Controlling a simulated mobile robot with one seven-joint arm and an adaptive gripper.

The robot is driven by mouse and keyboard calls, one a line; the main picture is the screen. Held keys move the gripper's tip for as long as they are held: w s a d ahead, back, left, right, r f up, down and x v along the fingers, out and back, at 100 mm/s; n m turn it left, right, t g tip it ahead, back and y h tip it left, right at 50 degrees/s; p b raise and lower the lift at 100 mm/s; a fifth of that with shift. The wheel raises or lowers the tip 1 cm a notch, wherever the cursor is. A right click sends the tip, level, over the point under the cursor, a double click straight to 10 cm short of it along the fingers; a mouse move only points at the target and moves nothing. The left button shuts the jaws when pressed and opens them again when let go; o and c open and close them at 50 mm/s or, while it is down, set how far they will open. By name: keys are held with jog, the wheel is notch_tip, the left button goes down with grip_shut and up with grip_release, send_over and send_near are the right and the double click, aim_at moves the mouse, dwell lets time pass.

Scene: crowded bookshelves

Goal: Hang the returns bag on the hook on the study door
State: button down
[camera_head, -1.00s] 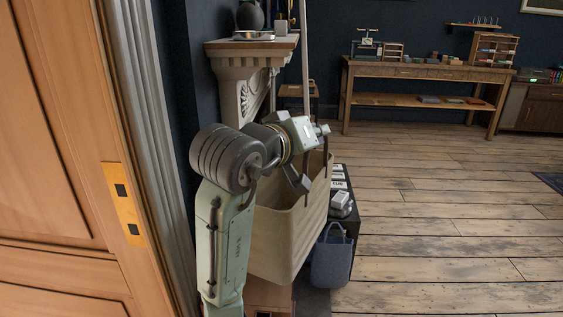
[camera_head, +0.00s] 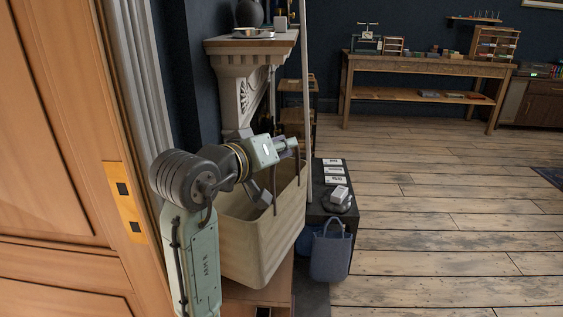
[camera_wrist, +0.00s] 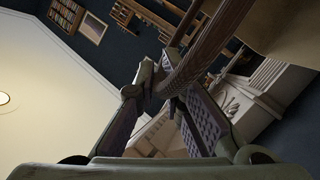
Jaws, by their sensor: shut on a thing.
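My gripper (camera_head: 290,148) is shut on the brown strap handle (camera_head: 298,168) of a large cream bag, seemingly the returns bag (camera_head: 270,235). The bag hangs open-topped below and around my gripper, in the middle of the head view. In the wrist view my gripper (camera_wrist: 166,85) closes around the brown strap (camera_wrist: 215,40), and part of the cream bag shows at the top right. The wooden study door (camera_head: 55,150) stands at the left of the head view, apart from the bag. Its hook is not visible.
A carved pale stone mantel (camera_head: 235,75) is behind the bag. A dark low stand (camera_head: 320,205) with cards and a blue-grey bag (camera_head: 331,255) are just right of it. A thin white pole (camera_head: 306,90) rises behind. The wooden floor (camera_head: 430,220) at right is clear.

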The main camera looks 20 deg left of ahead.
notch_tip(320, 180, down, 4)
jog(key=shift+s+a+r, duration=0.1)
jog(key=shift+a+r, duration=0.05)
jog(key=c, duration=1.7)
grip_release()
jog(key=shift+o, duration=0.2)
jog(key=v, duration=1.2)
jog(key=shift+b, duration=0.35)
